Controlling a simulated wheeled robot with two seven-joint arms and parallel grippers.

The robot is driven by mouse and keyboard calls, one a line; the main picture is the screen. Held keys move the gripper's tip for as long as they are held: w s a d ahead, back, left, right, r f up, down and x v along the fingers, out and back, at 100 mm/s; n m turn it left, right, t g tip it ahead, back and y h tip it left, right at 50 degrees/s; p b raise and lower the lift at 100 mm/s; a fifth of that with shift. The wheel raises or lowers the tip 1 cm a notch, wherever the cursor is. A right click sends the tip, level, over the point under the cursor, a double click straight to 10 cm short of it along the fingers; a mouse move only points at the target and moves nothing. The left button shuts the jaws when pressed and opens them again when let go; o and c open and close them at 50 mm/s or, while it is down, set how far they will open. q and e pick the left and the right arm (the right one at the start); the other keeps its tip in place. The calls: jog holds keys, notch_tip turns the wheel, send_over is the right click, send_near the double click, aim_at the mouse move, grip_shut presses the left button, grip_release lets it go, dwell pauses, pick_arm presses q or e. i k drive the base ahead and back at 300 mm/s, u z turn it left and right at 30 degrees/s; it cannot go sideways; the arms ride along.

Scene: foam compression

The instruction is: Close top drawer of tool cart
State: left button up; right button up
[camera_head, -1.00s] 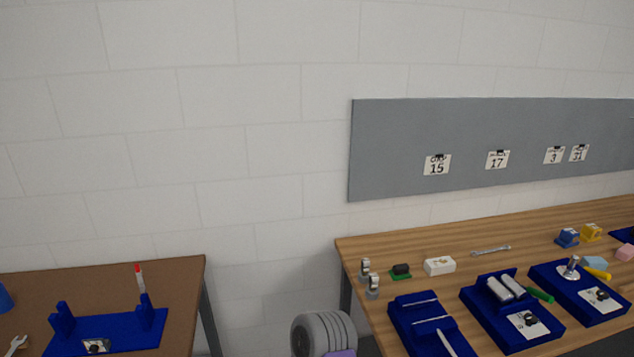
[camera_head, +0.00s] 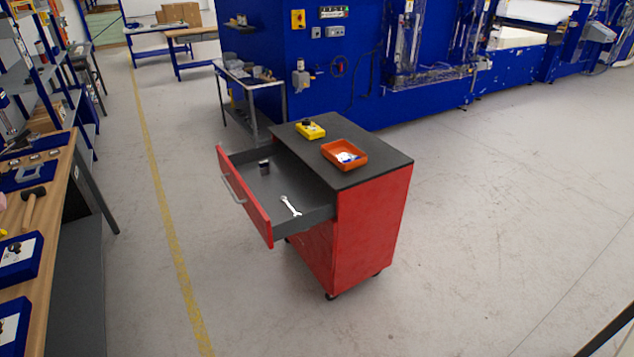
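A red tool cart (camera_head: 372,230) with a black top stands on wheels in the middle of the view. Its top drawer (camera_head: 243,197) is pulled well out toward the left, with a grey handle (camera_head: 232,184) on the red front. A wrench (camera_head: 290,205) and a small dark cylinder (camera_head: 264,167) lie in the drawer. An orange tray (camera_head: 345,154) with white and blue contents and a yellow device (camera_head: 310,130) sit on the cart top. Neither of my grippers is in view.
A wooden workbench (camera_head: 52,215) with blue trays runs along the left edge. A small grey table (camera_head: 252,82) stands behind the cart, before large blue machines (camera_head: 350,60). Grey floor (camera_head: 500,220) is clear to the right and front. A yellow line marks the floor at left.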

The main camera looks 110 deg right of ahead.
aim_at(260, 195)
jog(key=z, duration=3.05)
jog(key=i, duration=1.6)
jog(key=z, duration=0.05)
